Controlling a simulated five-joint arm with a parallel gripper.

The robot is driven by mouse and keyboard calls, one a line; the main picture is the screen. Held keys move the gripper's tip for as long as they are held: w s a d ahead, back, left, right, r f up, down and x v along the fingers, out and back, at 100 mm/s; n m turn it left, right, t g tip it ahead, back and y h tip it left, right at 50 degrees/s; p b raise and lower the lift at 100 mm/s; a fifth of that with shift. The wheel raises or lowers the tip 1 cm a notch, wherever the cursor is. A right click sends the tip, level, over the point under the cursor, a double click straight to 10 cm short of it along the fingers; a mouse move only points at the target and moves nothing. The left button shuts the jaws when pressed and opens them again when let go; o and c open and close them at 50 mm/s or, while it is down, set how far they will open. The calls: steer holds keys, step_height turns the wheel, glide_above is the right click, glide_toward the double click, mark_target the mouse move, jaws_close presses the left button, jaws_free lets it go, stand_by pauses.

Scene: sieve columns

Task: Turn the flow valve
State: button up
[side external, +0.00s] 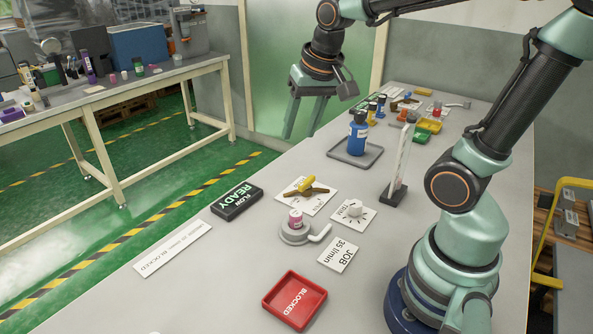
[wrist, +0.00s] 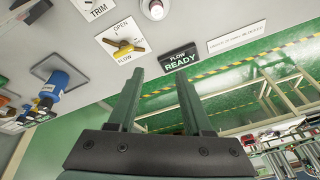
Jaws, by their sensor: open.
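A black FLOW READY box (side external: 237,201) stands left of the valve. A blue bottle (side external: 357,137) stands on a tray behind. A red BLOCKED tray (side external: 295,300) lies nearer.

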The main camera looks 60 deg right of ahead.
steer(key=w+d+f+m+g, duration=0.2)
steer(key=w+d+f+m, duration=0.15)
steer(key=d+m, duration=0.25)
steer(key=m+g, duration=0.2)
steer(key=m, duration=0.4)
glide_above(307, 180)
step_height(307, 180, down, 6)
steer(key=shift+y, duration=0.3)
step_height(307, 180, down, 12)
steer(key=shift+r, duration=0.2)
jaws_close()
